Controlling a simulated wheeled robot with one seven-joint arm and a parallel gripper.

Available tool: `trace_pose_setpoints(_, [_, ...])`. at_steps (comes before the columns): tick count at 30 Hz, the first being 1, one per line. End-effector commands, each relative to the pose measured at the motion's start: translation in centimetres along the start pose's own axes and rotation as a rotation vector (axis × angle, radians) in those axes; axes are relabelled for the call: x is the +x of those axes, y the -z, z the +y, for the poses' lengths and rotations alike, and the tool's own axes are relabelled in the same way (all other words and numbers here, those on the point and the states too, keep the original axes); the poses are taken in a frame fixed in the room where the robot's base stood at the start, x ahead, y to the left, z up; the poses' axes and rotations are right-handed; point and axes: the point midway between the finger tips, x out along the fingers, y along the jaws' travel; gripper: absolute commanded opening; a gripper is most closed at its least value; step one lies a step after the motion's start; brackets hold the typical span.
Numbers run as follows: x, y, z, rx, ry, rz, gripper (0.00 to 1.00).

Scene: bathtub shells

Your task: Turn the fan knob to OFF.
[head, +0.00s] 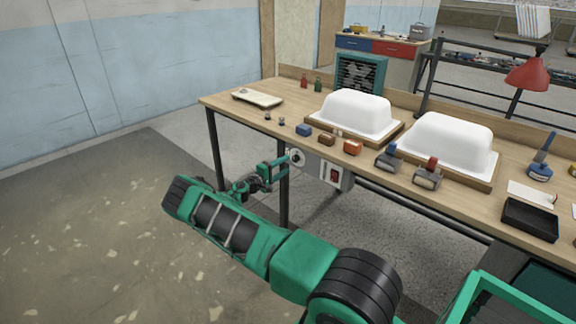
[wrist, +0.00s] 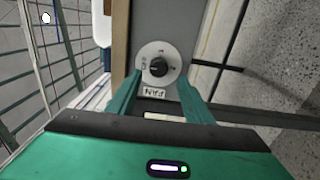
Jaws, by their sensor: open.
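The fan knob (wrist: 158,67) is a small black knob on a round white dial (wrist: 147,80) with dark marks, and a FAN label (wrist: 155,93) reads upside down beside it. The dial also shows in the head view (head: 297,157), on the front of the workbench. My gripper (wrist: 159,74) is open, with one teal finger on each side of the dial in the wrist view. In the head view my gripper (head: 283,165) is right in front of the dial. I cannot tell whether the fingers touch the dial, or where the knob points.
A grey box with a red switch (head: 334,175) hangs under the bench edge, right of the dial. The workbench (head: 220,104) carries two white shells (head: 355,115) (head: 445,142), several small blocks and tools, and a teal grilled unit (head: 361,80). The floor at left is clear.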

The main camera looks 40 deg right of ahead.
Motion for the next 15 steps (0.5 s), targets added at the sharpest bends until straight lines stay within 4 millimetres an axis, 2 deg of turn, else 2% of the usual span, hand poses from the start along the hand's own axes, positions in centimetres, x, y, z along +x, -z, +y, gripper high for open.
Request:
trace_pose_setpoints(1, [-1.1, 0.1, -0.1, -0.001, 0.001, 0.002, 0.46])
trace_pose_setpoints(6, [-3.9, 0.1, -0.1, -0.001, 0.001, 0.003, 0.46])
trace_pose_setpoints(10, [-5.2, 0.1, -0.1, -0.001, 0.002, 0.002, 0.46])
trace_pose_setpoints(15, [-5.9, 0.1, -0.1, -0.002, 0.002, 0.002, 0.46])
